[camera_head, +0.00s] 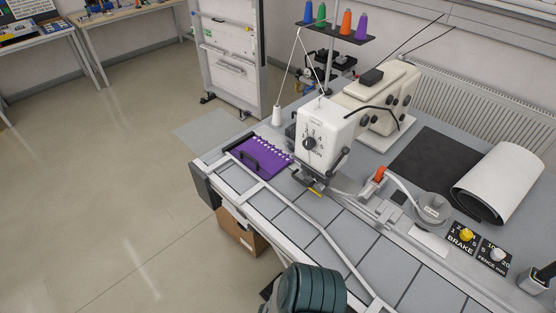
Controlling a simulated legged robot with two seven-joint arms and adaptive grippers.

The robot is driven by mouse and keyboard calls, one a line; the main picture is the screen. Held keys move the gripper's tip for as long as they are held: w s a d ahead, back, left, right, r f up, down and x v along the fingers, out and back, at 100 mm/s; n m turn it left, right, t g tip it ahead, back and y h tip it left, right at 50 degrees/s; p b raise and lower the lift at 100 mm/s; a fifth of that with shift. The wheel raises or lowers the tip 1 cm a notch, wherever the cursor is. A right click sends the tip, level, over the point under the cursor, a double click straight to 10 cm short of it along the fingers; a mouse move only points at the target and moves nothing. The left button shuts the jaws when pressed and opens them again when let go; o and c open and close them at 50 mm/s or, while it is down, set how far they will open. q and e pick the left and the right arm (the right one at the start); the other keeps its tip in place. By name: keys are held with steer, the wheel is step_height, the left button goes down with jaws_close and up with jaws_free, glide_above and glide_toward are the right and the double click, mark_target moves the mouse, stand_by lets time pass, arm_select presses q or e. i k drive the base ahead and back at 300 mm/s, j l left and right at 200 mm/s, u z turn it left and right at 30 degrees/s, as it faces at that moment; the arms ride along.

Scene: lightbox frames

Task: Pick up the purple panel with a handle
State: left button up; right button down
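The purple panel (265,153) lies flat on the near left corner of the grey sewing table (226,178). A black bar handle (243,161) stands up along its left part. A row of small white marks or parts runs along its upper right side. The panel sits left of the white sewing machine (322,133) and appears clear of it. Neither of my grippers shows in this view, and nothing is seen holding the panel.
A white thread cone (276,117) stands behind the panel. A raised pale rail (318,226) runs along the table's front. A dark green ribbed rounded object (312,289), unclear what, is at the bottom. A cardboard box (240,232) sits below the table. Floor at left is clear.

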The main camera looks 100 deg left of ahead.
mark_target(262, 158)
steer(key=u, duration=1.75)
